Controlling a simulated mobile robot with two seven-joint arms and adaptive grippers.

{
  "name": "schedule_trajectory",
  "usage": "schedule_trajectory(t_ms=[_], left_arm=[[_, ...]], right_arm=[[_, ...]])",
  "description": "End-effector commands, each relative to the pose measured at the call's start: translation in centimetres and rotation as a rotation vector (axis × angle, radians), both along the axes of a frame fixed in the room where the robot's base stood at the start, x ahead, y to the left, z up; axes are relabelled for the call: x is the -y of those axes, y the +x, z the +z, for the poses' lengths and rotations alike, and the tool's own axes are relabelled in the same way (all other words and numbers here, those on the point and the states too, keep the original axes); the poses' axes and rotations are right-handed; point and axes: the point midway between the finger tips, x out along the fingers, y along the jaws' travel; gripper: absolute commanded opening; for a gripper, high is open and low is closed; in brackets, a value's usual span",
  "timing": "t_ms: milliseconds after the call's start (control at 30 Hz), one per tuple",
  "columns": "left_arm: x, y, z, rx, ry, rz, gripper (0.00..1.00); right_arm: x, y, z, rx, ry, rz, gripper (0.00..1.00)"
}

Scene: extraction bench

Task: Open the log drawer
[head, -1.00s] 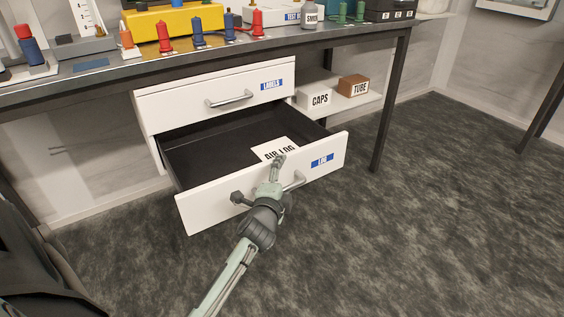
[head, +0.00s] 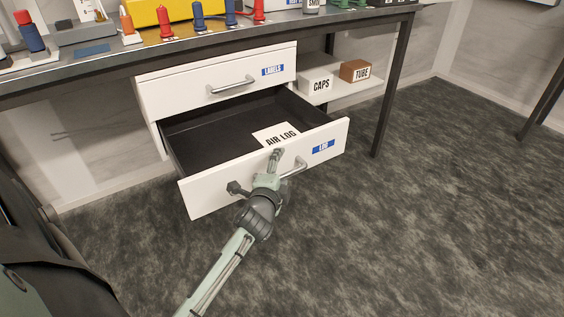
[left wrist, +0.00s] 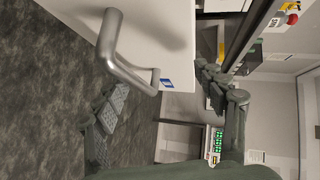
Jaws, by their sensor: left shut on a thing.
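The log drawer (head: 215,196) is the lower white drawer. It stands well open, with its dark inside in view and a blue "LOG" label on its front. In the left wrist view a grey bar handle (left wrist: 121,62) on a white front shows close up. A white "AIR LOG" card (head: 277,134) lies in the drawer. My right gripper is not in view.
The closed "LABELS" drawer (head: 175,91) is just above. A shelf at the right holds a white "CAPS" box (head: 316,83) and a brown "TUBE" box (head: 355,71). A dark table leg (head: 392,95) stands right of them. The carpet (head: 420,220) in front is clear.

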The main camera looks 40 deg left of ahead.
Motion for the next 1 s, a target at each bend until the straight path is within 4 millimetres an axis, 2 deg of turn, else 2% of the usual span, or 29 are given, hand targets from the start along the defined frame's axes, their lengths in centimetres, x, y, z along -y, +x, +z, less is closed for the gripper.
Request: schedule_trajectory(t_ms=[33,267,300,333,367,800,1000], left_arm=[[-0.4,0.1,2.7,0.041,0.028,0.001,0.47],[0.2,-1.4,2.9,0.042,0.029,0.0,0.46],[0.3,-1.6,3.0,0.042,0.029,0.0,0.44],[0.3,-1.8,3.0,0.041,0.028,0.001,0.35],[0.5,-2.1,3.0,0.041,0.027,0.0,0.34],[1.9,-5.0,2.5,0.03,0.015,0.0,0.34],[2.1,-5.6,2.5,0.029,0.014,0.0,0.34]], right_arm=[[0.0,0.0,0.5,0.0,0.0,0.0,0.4],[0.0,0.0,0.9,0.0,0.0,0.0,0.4],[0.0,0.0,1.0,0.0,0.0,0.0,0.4],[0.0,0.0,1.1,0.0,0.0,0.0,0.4],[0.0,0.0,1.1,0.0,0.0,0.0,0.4],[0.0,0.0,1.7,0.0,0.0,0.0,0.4],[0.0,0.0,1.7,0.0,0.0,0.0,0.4]])
